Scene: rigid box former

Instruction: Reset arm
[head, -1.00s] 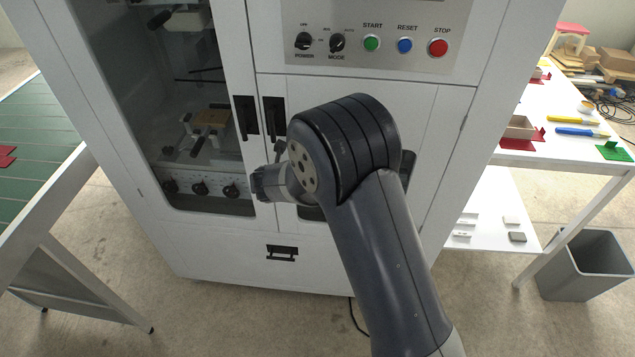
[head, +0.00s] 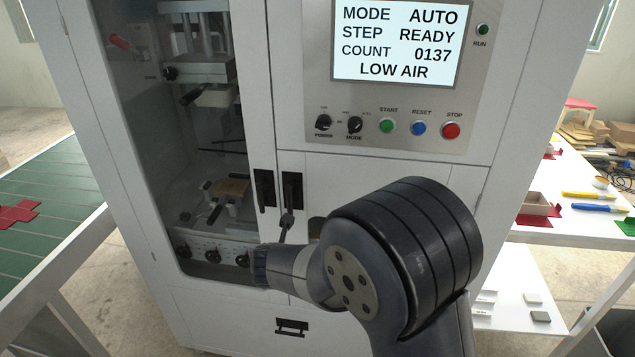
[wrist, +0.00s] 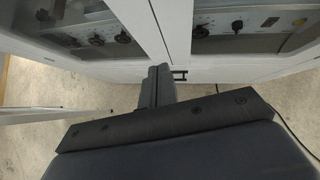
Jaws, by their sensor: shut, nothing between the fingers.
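My arm reaches up from the bottom right in the head view, with its large dark joint in front of the white machine. My gripper shows in the wrist view (wrist: 158,72) as a narrow dark pair of fingers, shut and empty.
The box former's screen (head: 398,42) reads AUTO, READY, 0137, LOW AIR. Start (head: 387,126), reset (head: 419,129) and stop (head: 452,131) buttons sit below it. A green-topped table (head: 50,215) stands left. A white bench (head: 590,222) with parts stands right.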

